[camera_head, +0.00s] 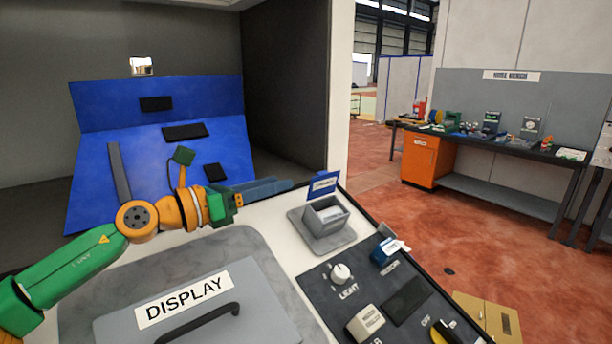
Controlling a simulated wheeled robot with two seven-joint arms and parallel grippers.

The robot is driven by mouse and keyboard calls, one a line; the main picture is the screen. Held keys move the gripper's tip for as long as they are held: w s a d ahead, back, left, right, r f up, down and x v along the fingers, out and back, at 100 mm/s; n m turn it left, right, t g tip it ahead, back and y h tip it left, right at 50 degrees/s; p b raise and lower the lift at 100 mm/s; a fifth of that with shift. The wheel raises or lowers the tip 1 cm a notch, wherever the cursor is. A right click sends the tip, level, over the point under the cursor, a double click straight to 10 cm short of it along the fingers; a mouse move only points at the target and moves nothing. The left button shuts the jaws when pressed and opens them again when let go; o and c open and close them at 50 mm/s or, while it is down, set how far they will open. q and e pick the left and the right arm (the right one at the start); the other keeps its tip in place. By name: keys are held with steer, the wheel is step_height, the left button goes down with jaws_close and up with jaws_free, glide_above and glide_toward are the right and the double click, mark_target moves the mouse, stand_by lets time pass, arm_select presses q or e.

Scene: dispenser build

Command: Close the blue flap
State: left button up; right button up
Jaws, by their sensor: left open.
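The small blue flap (323,184) stands raised at the back edge of a grey open-topped box (326,218) on the console. It carries a white label, and the box below it is uncovered. My left gripper (288,185) reaches in from the left over the white console top, with its blue-grey fingers pointing right toward the flap. It is open and looks empty. Its fingertips are left of the flap with a small gap in the picture; the depth between them is hard to tell. My right gripper is not in view.
A grey DISPLAY cover (200,300) with a black handle lies in front. A dark panel with a LIGHT knob (341,274) and a small blue part (384,250) is to the right. A large blue board (150,165) stands behind my arm. A workbench (500,145) is far right.

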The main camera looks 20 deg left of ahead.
arm_select(q)
steer(key=shift+w, duration=0.1)
steer(key=shift+s+a+f, duration=0.1)
steer(key=shift+s, duration=0.1)
steer(key=b+v, duration=0.4)
steer(key=v, duration=0.2)
steer(key=shift+s+a+f, duration=0.1)
steer(key=shift+s, duration=0.05)
steer(key=shift+s+a+r, duration=0.15)
steer(key=shift+s+r, duration=0.05)
steer(key=shift+s, duration=0.05)
steer(key=shift+w, duration=0.15)
steer(key=shift+f, duration=0.1)
